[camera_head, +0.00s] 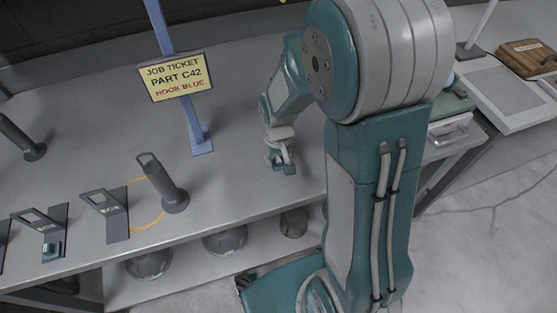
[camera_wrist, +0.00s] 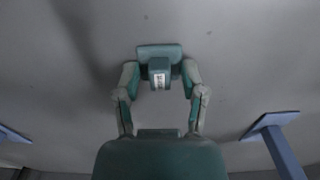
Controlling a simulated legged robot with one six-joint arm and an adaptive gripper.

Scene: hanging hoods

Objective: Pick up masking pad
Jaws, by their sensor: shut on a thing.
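The masking pad (camera_wrist: 159,51) is a small teal piece with a block-shaped grip and a white label, seen in the wrist view between my two fingers. My gripper (camera_wrist: 160,72) is shut on it, one finger on each side of the grip. In the head view my gripper (camera_head: 280,160) is low over the grey bench, right of the blue sign post. Most of the pad is hard to make out there, and I cannot tell whether it touches the bench.
A job ticket sign (camera_head: 176,77) on a blue post (camera_head: 197,130) reads "PART C42, HOOK BLUE". Grey stands (camera_head: 108,211) line the bench's left front; a small teal block (camera_head: 51,249) sits at one. A dark cylinder (camera_head: 168,185) stands beside them.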

